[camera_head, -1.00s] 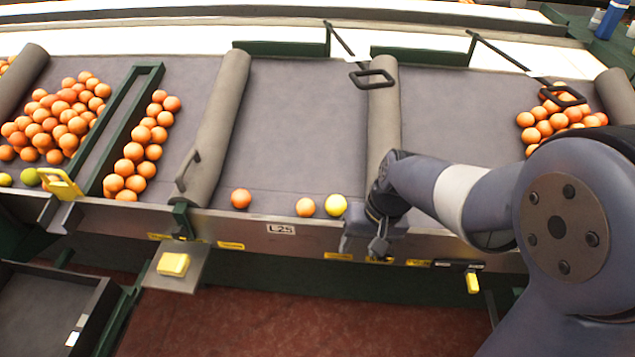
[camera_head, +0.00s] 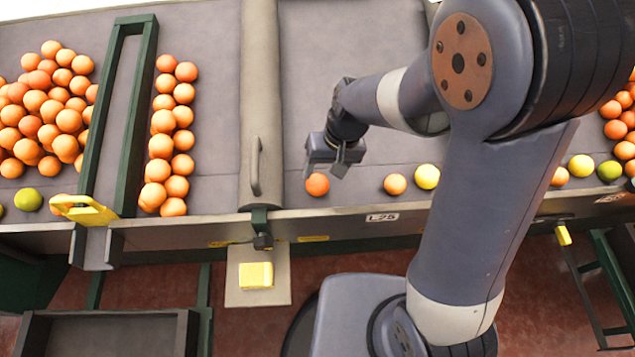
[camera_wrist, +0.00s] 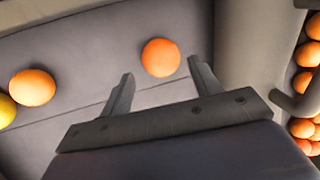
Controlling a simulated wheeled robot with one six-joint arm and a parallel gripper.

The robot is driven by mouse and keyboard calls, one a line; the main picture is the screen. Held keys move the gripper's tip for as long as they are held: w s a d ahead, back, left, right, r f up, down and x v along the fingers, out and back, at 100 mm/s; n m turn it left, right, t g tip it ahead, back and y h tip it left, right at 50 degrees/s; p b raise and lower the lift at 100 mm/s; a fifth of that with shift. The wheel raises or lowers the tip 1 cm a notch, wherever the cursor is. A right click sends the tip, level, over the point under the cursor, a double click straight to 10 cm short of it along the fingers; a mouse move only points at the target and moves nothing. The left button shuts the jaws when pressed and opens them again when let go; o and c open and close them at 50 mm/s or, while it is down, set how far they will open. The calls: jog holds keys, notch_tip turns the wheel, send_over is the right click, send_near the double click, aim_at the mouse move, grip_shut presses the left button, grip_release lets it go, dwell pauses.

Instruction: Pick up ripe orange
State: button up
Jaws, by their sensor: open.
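A ripe orange (camera_head: 317,184) lies on the grey sorting surface near its front edge. In the wrist view this orange (camera_wrist: 160,58) is just beyond my fingertips, between their lines and nearer the right finger. My gripper (camera_head: 335,166) is open and empty, above and close to that orange; it also shows in the wrist view (camera_wrist: 162,80). A second orange (camera_head: 395,184) and a yellow fruit (camera_head: 427,177) lie to the right, close together. In the wrist view they appear at the left as an orange (camera_wrist: 32,87) and a yellow fruit (camera_wrist: 5,110).
A grey padded divider (camera_head: 256,110) with a handle stands left of my gripper. Beyond it, several oranges (camera_head: 160,145) line a green frame (camera_head: 115,110). More fruit lies at the far right. The surface behind the near orange is clear.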

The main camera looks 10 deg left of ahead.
aim_at(320, 179)
jog(key=shift+x, duration=2.65)
jog(key=shift+w, duration=0.15)
jog(key=c, duration=0.8)
